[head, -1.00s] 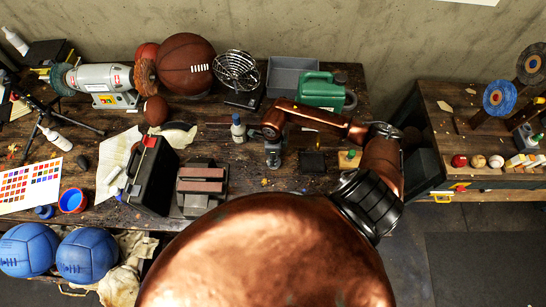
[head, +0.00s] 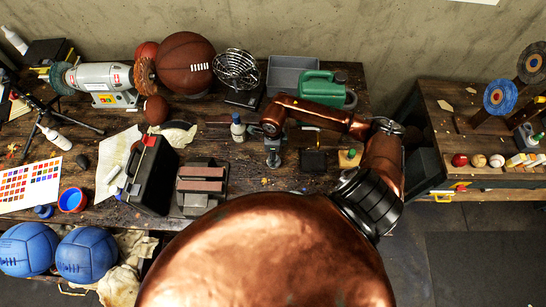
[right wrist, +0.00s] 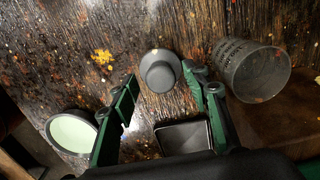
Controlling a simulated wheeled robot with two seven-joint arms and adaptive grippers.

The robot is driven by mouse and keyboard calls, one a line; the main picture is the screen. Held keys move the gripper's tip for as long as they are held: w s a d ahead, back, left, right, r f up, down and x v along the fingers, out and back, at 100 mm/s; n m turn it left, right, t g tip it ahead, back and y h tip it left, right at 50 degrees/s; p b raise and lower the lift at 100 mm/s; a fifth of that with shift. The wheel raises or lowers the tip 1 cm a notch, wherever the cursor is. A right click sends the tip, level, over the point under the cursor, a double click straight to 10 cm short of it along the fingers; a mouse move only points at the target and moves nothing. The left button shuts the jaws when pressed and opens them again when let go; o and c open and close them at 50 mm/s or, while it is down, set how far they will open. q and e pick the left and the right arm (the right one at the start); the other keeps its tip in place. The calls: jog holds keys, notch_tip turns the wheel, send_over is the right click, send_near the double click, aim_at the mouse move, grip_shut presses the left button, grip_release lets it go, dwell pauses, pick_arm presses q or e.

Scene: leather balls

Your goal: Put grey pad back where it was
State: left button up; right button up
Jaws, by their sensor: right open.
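A small grey round piece (right wrist: 160,72) stands on the stained wooden bench between my fingertips in the right wrist view. It may be the grey pad, but I cannot tell for sure. My right gripper (right wrist: 159,82) is open, with one green finger on each side of it and no clear grip. In the head view my right gripper (head: 273,158) is low over the middle of the bench, and the grey piece is not clear there. A dark square piece (head: 313,162) lies just right of the gripper. My left gripper is not in view.
A clear cup (right wrist: 255,72) and a jar with a pale green inside (right wrist: 72,132) flank the gripper. A small bottle (head: 237,129) is left of it. A black toolbox (head: 152,178) and a grey block with reddish bars (head: 202,185) stand further left. A green can (head: 320,91) is behind.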

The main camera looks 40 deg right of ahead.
notch_tip(320, 180, up, 10)
jog(key=b, duration=0.2)
jog(key=shift+r, duration=0.15)
dwell(0.4)
